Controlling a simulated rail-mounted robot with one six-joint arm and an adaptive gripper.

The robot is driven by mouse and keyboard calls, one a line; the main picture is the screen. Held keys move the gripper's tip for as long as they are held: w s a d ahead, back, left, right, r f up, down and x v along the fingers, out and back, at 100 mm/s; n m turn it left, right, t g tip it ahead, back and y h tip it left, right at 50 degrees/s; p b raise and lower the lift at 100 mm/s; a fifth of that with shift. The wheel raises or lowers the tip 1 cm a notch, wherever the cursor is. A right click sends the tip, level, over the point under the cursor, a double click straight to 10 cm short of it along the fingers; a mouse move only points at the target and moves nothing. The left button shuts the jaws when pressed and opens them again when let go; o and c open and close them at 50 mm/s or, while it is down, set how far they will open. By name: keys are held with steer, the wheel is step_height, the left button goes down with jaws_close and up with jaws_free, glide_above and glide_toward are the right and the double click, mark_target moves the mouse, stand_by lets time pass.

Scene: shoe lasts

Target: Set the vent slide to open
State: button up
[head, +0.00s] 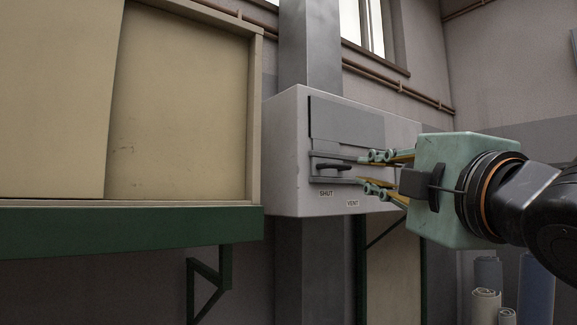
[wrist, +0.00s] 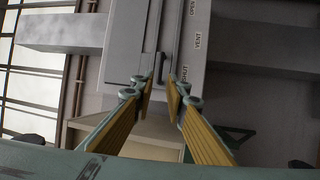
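The grey vent box (head: 285,150) hangs on the wall in the head view. Its vent slide (head: 350,118) is a grey plate with a dark bar handle (head: 333,166) low at the left, just above the SHUT label (head: 326,193). My gripper (head: 361,171) is open, its fingers reaching in from the right towards the handle. In the wrist view the handle (wrist: 159,66) stands just beyond the fingertips (wrist: 162,86), nearer the left finger. The gap between the fingers looks empty. The OPEN label (wrist: 192,6) is at the top, far from the handle.
A cream cabinet with a sliding panel (head: 180,105) on a green beam (head: 130,232) stands left of the box. A grey duct (head: 311,45) rises above it. Pipes run along the wall, and rolled sheets (head: 487,303) stand at the lower right.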

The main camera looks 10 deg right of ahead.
mark_target(342, 166)
steer(key=shift+w, duration=0.15)
steer(key=shift+w+a+r+b, duration=0.2)
steer(key=shift+w+r, duration=0.2)
steer(key=shift+w, duration=1.8)
steer(key=shift+w+a+r+b, duration=0.2)
steer(key=shift+w+r, duration=0.25)
steer(key=shift+w, duration=1.75)
steer(key=shift+w+a+r+b, duration=0.15)
steer(key=shift+w+a+r, duration=0.2)
steer(key=shift+w, duration=1.85)
steer(key=shift+d, duration=0.1)
steer(key=shift+c, duration=0.7)
jaws_close()
